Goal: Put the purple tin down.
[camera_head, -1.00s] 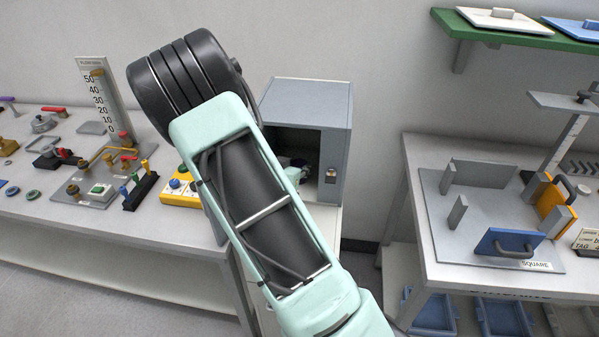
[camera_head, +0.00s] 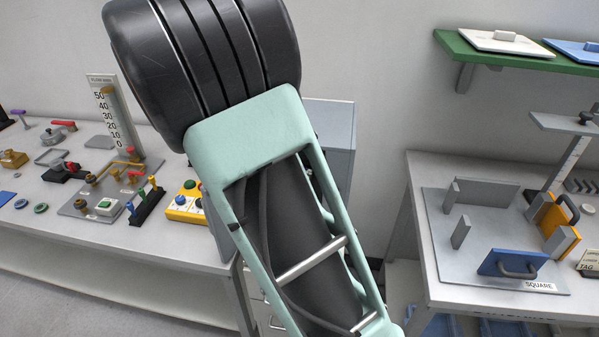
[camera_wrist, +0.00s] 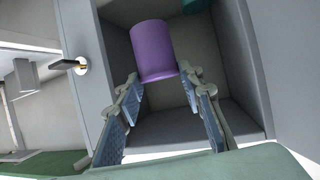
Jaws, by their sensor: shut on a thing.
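The purple tin (camera_wrist: 153,50) shows in the wrist view, between the tips of my gripper (camera_wrist: 158,82), which is shut on it. The tin is within a grey box with an open front; the box's wall (camera_wrist: 252,85) stands to the right. I cannot tell whether the tin touches the box floor (camera_wrist: 170,125). In the head view my arm hides the gripper, the tin and most of the grey box (camera_head: 335,125).
A teal thing (camera_wrist: 196,5) shows at the top edge inside the box. A dark handle (camera_wrist: 68,64) sticks out at the box's left side. A bench with knobs and a yellow button box (camera_head: 186,205) stands left; a bench with a blue handled plate (camera_head: 507,262) stands right.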

